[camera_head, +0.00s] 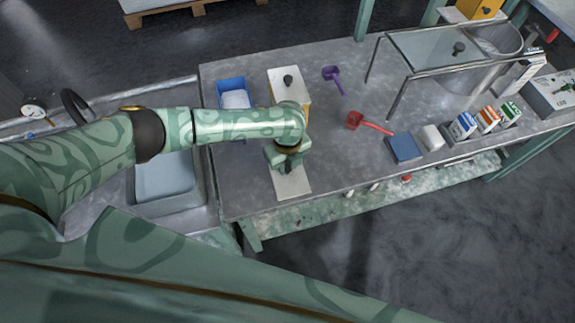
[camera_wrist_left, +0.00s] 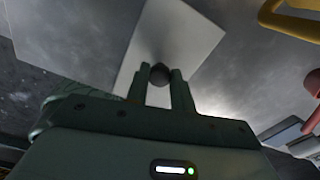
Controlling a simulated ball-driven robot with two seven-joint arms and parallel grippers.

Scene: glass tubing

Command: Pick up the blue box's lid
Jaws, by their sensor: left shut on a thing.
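An open blue box (camera_head: 231,84) stands on the metal table, left of the yellow box, with a white block inside; my left arm hides its near part. A pale flat lid (camera_head: 293,185) is under my left gripper (camera_head: 287,162), near the table's front edge. In the left wrist view the lid (camera_wrist_left: 180,38) has a dark round knob (camera_wrist_left: 159,74). The fingers of my left gripper (camera_wrist_left: 160,85) are shut on this knob, one on each side. I cannot tell whether the lid touches the table. My right gripper is not in view.
A yellow box (camera_head: 303,92) with a knobbed white lid (camera_head: 283,76) stands behind the gripper. A purple scoop (camera_head: 333,77), red scoop (camera_head: 370,122) and blue block (camera_head: 404,147) lie to the right. A sink basin (camera_head: 168,180) is left. The table's front edge is close.

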